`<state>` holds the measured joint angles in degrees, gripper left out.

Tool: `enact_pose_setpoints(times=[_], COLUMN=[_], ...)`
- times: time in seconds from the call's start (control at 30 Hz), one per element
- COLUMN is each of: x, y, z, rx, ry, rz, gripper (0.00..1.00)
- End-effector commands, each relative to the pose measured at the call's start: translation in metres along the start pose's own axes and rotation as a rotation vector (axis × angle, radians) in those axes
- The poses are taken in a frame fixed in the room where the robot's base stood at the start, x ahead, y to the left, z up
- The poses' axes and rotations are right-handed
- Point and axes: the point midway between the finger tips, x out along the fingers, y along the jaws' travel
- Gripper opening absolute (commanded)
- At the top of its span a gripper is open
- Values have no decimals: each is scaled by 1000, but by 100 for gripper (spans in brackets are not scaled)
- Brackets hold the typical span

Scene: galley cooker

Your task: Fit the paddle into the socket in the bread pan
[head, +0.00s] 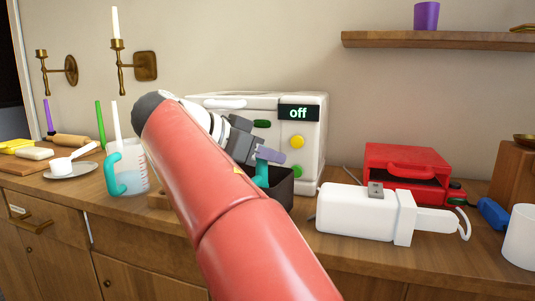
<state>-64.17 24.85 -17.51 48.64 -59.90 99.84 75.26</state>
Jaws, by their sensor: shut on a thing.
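The dark bread pan (283,187) stands on the counter in front of the white machine, partly hidden behind my red arm. My gripper (266,154) is over the pan, angled down to the right. It is shut on a teal piece, which looks like the paddle (262,175). The paddle hangs below the fingers, and its lower end is at or inside the pan's left part. The socket in the pan is hidden, so I cannot tell whether the paddle touches it.
The white machine (314,145) reads "off" and stands behind the pan. Right are a white appliance (350,211), a red toaster-like box (400,160) and a white cup (520,237). Left are a measuring jug (135,165) and a plate with a scoop (75,172).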

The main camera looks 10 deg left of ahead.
Motion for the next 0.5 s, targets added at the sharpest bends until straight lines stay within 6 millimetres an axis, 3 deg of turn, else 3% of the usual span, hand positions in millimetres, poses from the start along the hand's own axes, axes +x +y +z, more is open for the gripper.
enact_pose_setpoints(times=[0.27,0.3,0.43,0.5], x=[4,3,3,3], y=[0,0,0,0], z=[9,8,8,8], rx=[0,0,-2,-2], ry=[0,0,0,0], rz=[0,0,0,0], gripper=[0,25,42,45])
